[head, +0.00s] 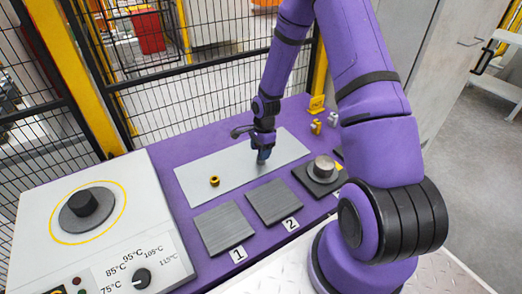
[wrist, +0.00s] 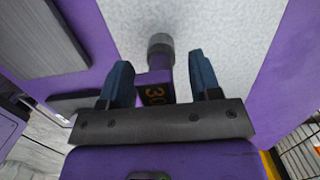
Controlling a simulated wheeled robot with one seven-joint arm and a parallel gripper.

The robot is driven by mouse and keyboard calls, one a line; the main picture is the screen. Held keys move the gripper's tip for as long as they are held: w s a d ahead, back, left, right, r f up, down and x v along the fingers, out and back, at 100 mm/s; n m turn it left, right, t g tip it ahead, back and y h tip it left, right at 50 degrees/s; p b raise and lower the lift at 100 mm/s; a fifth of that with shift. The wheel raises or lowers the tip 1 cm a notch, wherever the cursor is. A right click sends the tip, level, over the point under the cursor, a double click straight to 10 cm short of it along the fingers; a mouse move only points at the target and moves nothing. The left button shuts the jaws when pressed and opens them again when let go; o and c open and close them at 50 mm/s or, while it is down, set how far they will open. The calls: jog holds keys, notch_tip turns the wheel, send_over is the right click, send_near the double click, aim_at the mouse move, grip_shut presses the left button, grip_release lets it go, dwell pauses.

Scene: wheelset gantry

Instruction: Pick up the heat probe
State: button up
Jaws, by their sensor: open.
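In the wrist view, what looks like the heat probe has a grey round metal end (wrist: 160,43) and a purple body with a small dark display showing orange digits (wrist: 154,95). It lies over the pale grey mat. My gripper (wrist: 158,78) is open, with one blue finger on each side of the probe; I see a gap on both sides. In the head view my gripper (head: 264,155) points down at the right part of the pale mat (head: 195,170).
A brass ring (head: 214,181) lies on the mat. In front are dark plates marked 1 (head: 224,228) and 2 (head: 273,201), and another plate bearing a metal cylinder (head: 324,166). A white heater with a dial (head: 142,278) stands left. Mesh fencing (head: 150,110) runs behind.

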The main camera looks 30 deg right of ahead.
grip_shut()
jog(key=shift+r, duration=0.1)
jog(key=shift+r, duration=0.45)
jog(key=r, duration=0.1)
jog(key=s+r, duration=0.1)
jog(key=shift+r, duration=0.3)
jog(key=s+r, duration=0.1)
jog(key=s, duration=1.4)
jog(key=shift+r, duration=0.15)
